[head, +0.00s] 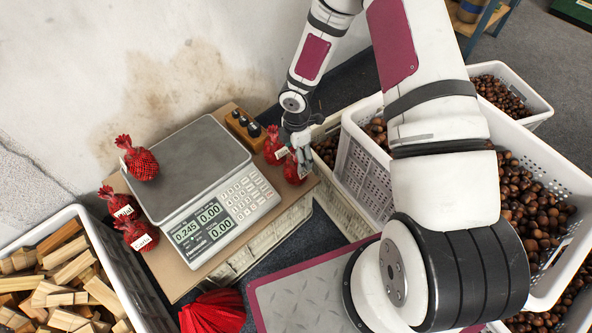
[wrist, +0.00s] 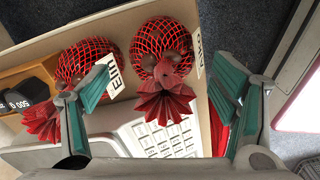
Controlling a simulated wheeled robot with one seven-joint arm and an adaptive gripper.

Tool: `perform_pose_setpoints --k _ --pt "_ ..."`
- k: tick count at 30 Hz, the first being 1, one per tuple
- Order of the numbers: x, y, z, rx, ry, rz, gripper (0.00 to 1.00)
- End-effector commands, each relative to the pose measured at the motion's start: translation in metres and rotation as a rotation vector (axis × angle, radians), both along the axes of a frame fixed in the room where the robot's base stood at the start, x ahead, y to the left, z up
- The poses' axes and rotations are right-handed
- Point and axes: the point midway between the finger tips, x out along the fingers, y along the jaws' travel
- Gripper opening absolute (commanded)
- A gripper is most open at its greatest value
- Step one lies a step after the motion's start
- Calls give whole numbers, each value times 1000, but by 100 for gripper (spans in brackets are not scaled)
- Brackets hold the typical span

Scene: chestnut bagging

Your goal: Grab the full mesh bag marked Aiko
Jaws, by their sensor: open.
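The mesh bag marked Aiko (wrist: 158,45) is red, filled with round brown things and tied in a ruffled top, with its white tag on its right side in the wrist view. In the head view it is the nearer bag (head: 293,171) beneath my gripper (head: 300,150), partly hidden by it. In the wrist view my gripper (wrist: 172,75) is open, with the Aiko bag between its teal fingers and nothing held. A second full bag, its tag starting "Emi" (wrist: 80,62), stands just left of Aiko, close to the left finger; it also shows in the head view (head: 274,148).
A scale (head: 205,165) reading 0.245 carries one red bag (head: 143,164). Two tagged bags (head: 137,233) stand left of it. Black weights (head: 244,124) stand behind. Chestnut crates (head: 357,181) crowd the right; a wood-block crate (head: 130,277) is lower left.

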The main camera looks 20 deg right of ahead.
Motion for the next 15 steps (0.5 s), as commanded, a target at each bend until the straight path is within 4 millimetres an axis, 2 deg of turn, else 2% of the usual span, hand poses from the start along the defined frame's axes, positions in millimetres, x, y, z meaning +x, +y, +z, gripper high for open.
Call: perform_pose_setpoints --k 9,15 --pt "-4 1 -43 0 3 1 80" --pt "-4 1 -49 0 2 0 80"
